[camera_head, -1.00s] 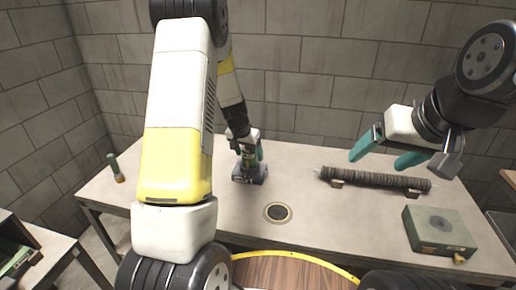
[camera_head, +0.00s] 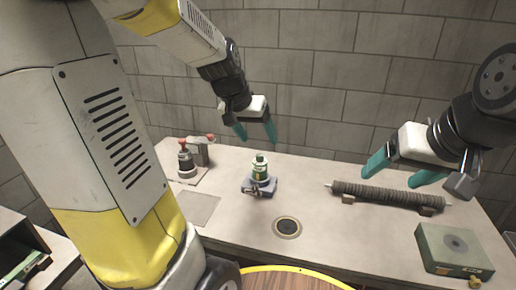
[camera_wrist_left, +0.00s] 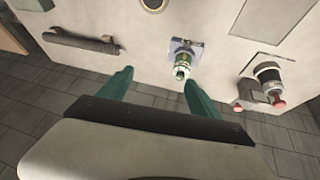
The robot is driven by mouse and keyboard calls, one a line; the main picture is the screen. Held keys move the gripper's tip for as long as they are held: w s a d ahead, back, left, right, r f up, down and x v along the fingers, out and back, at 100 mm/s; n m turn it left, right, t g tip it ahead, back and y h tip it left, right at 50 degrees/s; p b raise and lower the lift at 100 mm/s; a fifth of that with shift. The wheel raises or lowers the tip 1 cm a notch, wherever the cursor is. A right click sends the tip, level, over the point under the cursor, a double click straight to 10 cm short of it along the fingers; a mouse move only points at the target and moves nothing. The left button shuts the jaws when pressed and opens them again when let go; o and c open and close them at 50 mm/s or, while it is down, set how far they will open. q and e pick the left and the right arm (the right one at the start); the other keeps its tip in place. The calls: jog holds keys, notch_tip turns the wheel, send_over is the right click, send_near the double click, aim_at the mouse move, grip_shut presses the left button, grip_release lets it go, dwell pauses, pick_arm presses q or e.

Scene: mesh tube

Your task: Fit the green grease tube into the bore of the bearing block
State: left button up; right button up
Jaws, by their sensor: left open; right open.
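The green grease tube (camera_head: 260,166) stands upright in the grey-blue bearing block (camera_head: 262,190) on the table. Its upper part shows above the block; its lower end is hidden inside. The tube (camera_wrist_left: 182,69) and block (camera_wrist_left: 190,48) also show in the left wrist view, ahead of the fingers. My left gripper (camera_head: 256,134) is open and empty above the tube, clear of it. Its teal fingers (camera_wrist_left: 160,90) stand apart in the left wrist view. My right gripper (camera_head: 401,170) is open and empty at the right, above the dark roller.
A dark wound roller (camera_head: 388,195) rests on two supports at the right. A green box (camera_head: 455,249) sits at the front right. A red-knobbed device (camera_head: 187,163) stands left of the block. A round dark inset (camera_head: 287,227) lies in front of the block, amid bare tabletop.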

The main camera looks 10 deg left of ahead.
pick_arm(q)
jog(key=s+d+r, duration=0.1)
jog(key=s+r, duration=0.1)
jog(key=s, duration=0.6)
jog(key=s+d+r+n+t, duration=0.1)
jog(key=s+r, duration=0.1)
jog(key=s, duration=0.7)
jog(key=shift+r, duration=0.25)
dwell(0.6)
